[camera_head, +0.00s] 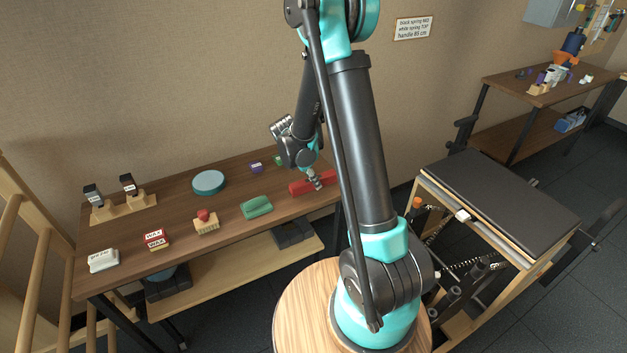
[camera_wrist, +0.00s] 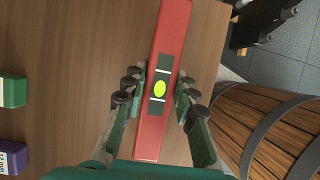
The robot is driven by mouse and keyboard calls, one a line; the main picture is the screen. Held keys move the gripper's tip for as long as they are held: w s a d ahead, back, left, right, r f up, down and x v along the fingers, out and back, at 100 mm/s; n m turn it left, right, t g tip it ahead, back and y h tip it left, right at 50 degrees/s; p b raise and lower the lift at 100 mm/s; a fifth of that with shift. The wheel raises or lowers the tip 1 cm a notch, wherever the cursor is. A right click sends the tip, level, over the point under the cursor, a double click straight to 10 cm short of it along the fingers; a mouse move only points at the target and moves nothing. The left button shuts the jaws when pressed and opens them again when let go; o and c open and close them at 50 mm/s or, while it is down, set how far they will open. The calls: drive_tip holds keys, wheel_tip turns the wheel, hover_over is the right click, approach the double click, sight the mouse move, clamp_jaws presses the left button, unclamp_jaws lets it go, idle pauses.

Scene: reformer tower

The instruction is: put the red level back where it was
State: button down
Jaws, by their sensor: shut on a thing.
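The red level (camera_head: 299,187) is at the right end of the wooden workbench (camera_head: 178,200), partly hidden behind my arm in the head view. In the wrist view the red level (camera_wrist: 174,45) runs lengthwise between my fingers, with a yellow-green bubble window on a dark panel at its middle. My gripper (camera_head: 314,181) is over that end of the bench, with its fingers on both sides of the level's middle. In the wrist view my gripper (camera_wrist: 159,90) is shut on the level. I cannot tell whether the level touches the bench top.
A green block (camera_head: 257,207), a wooden brush with a red knob (camera_head: 206,221), red wax boxes (camera_head: 155,239) and a blue-green disc (camera_head: 208,182) stand on the bench. A purple block (camera_head: 256,167) is near the level. A reformer (camera_head: 500,195) stands to the right.

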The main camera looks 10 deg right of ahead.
drive_tip(key=c, duration=1.2)
unclamp_jaws()
drive_tip(key=v, duration=1.1)
drive_tip(key=shift+r, duration=0.1)
drive_tip(key=s+d+m+t+y, duration=0.1)
drive_tip(key=s+d+m, duration=0.3)
drive_tip(key=s+m, duration=0.6)
drive_tip(key=s+d+f+m+t+y, duration=0.1)
drive_tip(key=s+d+m+y, duration=0.2)
drive_tip(key=s+m, duration=0.7)
drive_tip(key=shift+s+d+m+t, duration=0.35)
drive_tip(key=shift+d+m+t, duration=0.1)
drive_tip(key=shift+m, duration=0.35)
